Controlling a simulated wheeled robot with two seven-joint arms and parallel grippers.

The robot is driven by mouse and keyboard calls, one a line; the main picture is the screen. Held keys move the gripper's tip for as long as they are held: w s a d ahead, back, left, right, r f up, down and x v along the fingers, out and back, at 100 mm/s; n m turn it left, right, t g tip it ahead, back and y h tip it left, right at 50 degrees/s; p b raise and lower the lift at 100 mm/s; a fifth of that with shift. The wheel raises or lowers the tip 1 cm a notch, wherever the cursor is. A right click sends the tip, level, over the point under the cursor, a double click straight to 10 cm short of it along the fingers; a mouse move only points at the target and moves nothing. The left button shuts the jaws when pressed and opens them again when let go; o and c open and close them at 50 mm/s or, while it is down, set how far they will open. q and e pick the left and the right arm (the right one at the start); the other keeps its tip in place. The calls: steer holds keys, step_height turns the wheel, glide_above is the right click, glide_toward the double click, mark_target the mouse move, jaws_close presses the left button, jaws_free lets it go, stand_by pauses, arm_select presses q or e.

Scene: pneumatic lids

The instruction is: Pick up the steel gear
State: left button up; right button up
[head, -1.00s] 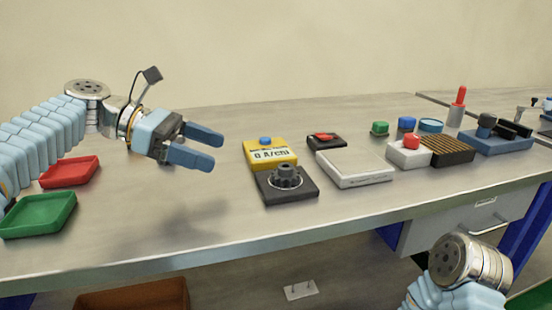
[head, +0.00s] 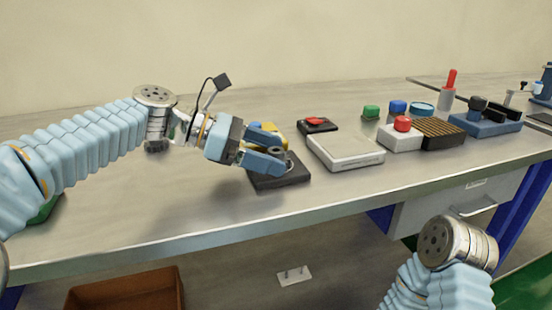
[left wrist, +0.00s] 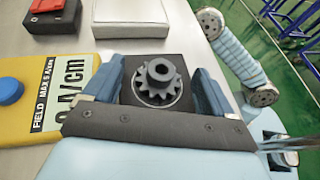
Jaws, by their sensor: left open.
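The steel gear (left wrist: 158,84) is dark grey, toothed, with a round raised hub. It sits on a black square base (head: 292,182) on the bench, and in the head view my fingers largely hide it. My left gripper (head: 285,158) is open, with its blue fingers reaching over the base from the left. In the left wrist view the gear lies between the two spread fingers, with space on both sides, so it is not gripped. My right arm is at the lower right of the head view, its gripper out of view.
A yellow meter box (left wrist: 60,98) stands close beside the base. A white box (head: 345,151) and a black box with a red top (head: 317,125) are to the right. Several coloured parts stand further right. The bench's front edge is near the base.

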arm_select(q)
steer(key=shift+d, duration=0.1)
steer(key=shift+c, duration=0.3)
steer(key=c, duration=1.4)
